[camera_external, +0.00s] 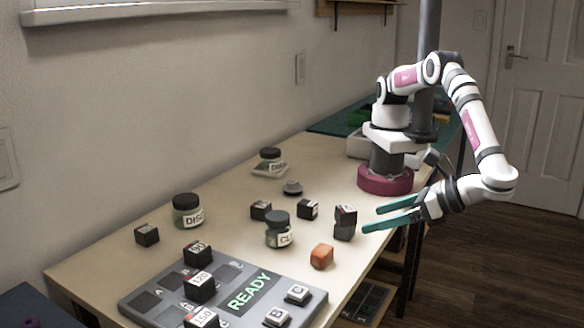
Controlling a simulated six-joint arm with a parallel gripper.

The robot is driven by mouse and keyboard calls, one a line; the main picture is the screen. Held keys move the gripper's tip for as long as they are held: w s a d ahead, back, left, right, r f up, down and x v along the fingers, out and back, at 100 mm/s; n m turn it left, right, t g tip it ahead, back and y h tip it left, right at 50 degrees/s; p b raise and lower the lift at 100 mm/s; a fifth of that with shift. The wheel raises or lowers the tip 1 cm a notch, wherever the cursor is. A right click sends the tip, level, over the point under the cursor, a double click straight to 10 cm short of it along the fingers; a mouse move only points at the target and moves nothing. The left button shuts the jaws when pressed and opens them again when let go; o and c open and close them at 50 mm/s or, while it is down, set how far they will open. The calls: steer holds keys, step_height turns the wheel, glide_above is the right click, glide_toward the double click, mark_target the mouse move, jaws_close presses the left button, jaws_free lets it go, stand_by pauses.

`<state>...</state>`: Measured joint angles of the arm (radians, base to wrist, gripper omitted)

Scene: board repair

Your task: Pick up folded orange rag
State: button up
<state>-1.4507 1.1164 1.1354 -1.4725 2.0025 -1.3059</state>
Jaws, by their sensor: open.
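The folded orange rag (321,256) is a small orange block-like bundle on the table, near its right edge and just behind the grey board. My gripper (370,219) is open, with its two teal fingers pointing left. It is empty, to the upper right of the rag in the picture and apart from it. The fingertips are close to a stack of two dark blocks (345,222).
A jar with a dark lid (278,232) stands left of the rag. The grey READY board (165,303) carries several dark blocks and two light keys. More dark blocks, a larger jar (187,211) and a round lid (292,188) lie on the table.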

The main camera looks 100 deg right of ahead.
steer(key=s+a+f+n+t, duration=0.1)
steer(key=s+a+f+n, duration=0.1)
glide_toward(323, 250)
steer(key=shift+t+y, duration=0.3)
steer(key=x, duration=0.8)
steer(key=shift+d+f, duration=0.25)
steer(key=shift+d, duration=0.3)
steer(key=c, duration=1.4)
